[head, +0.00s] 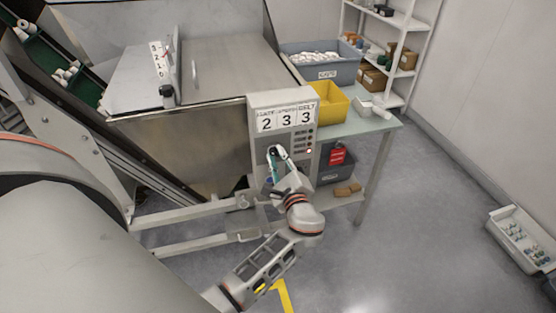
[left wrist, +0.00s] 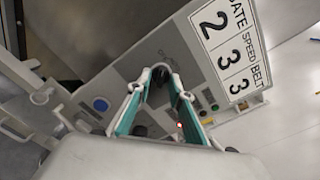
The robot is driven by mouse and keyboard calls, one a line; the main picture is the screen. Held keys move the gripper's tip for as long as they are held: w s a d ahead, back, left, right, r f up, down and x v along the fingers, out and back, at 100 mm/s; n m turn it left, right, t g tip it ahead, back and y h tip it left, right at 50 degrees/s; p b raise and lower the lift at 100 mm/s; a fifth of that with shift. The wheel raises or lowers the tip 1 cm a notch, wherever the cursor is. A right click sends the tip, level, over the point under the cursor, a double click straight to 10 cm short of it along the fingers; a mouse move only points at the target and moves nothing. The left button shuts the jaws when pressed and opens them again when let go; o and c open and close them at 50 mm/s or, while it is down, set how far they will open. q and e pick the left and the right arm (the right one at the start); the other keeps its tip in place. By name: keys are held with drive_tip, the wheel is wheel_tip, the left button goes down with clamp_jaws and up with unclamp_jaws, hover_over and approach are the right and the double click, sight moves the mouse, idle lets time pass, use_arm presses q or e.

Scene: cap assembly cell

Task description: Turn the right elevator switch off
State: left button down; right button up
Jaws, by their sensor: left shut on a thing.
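The grey control panel (head: 257,141) is on the front of the metal machine. It has a sign reading 2, 3, 3 (head: 285,119). My left gripper (head: 277,152) is at the panel's face, below the sign. In the left wrist view, my left gripper (left wrist: 160,76) has its fingertips close together around a dark knob (left wrist: 160,75) on the panel. The fingers hide most of the knob, so its turn position cannot be told. Small print beside it is unreadable. A blue button (left wrist: 100,104) sits to the left. My right gripper is not in view.
Small buttons and a red light (left wrist: 180,125) are close to the fingers. Right of the panel, a table (head: 378,122) holds a yellow bin (head: 330,108) and a grey bin (head: 345,68). A white tray (head: 503,232) lies far right. The floor between is clear.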

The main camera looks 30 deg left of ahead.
use_arm(q)
drive_tip(key=shift+n, duration=0.3)
drive_tip(key=c, duration=1.8)
unclamp_jaws()
drive_tip(key=shift+c, duration=0.2)
drive_tip(key=v, duration=0.7)
drive_tip(key=shift+s+d, duration=0.2)
